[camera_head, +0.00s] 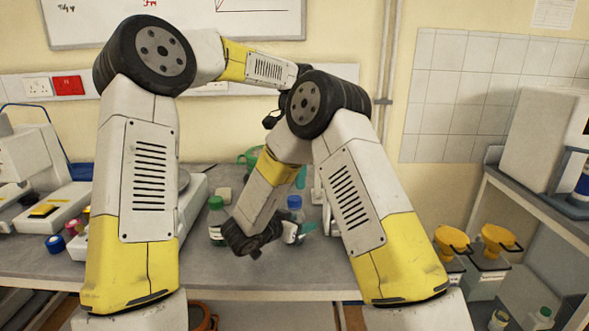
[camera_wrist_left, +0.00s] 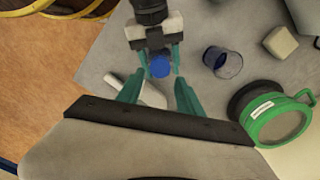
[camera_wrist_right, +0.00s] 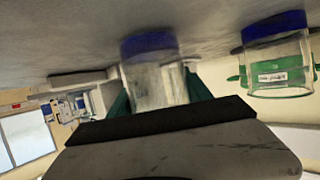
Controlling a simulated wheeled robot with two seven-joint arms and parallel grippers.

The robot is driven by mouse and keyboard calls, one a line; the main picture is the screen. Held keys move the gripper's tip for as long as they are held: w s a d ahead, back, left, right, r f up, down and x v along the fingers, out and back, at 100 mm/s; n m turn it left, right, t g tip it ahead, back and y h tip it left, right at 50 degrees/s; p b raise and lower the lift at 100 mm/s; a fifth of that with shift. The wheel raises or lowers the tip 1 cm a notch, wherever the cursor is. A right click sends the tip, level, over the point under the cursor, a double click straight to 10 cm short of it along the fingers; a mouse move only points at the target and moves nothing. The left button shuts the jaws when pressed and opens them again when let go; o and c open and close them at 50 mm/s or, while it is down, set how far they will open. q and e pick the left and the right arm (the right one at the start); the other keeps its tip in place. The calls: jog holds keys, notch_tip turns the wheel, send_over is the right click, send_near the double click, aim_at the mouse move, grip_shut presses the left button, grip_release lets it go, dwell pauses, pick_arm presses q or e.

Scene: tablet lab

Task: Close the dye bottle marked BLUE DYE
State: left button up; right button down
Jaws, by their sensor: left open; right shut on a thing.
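The dye bottle with a blue cap (camera_head: 294,202) stands upright on the bench in the head view; its label is too small to read. My right gripper (camera_head: 297,234) is shut around its body from the left. In the left wrist view the blue top (camera_wrist_left: 160,66) shows between the right fingers. In the right wrist view the clear bottle (camera_wrist_right: 152,85) has blue at its bench end. Whether the cap is tight I cannot tell. My left gripper (camera_wrist_left: 158,94) is open and empty above the bottle; in the head view my right arm mostly hides it.
A clear beaker (camera_wrist_left: 222,62) with blue in it stands beside the held bottle. A green-rimmed round item (camera_wrist_left: 276,118) and a cream block (camera_wrist_left: 281,42) are near it. A green-capped bottle (camera_head: 216,203) stands left of my right forearm. Yellow-topped containers (camera_head: 497,238) are at the right.

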pick_arm(q)
jog(key=n, duration=0.4)
jog(key=shift+r+n, duration=0.15)
jog(key=shift+n, duration=0.15)
jog(key=n, duration=0.4)
jog(key=shift+r+n, duration=0.15)
jog(key=shift+n, duration=0.15)
jog(key=n, duration=0.6)
jog(key=shift+r+n, duration=0.15)
jog(key=shift+n, duration=0.15)
jog(key=n, duration=0.6)
jog(key=shift+r+n, duration=0.2)
jog(key=shift+n, duration=0.1)
jog(key=n, duration=0.4)
jog(key=shift+r, duration=0.1)
jog(key=n, duration=0.3)
jog(key=shift+r+n, duration=0.15)
jog(key=shift+n, duration=0.15)
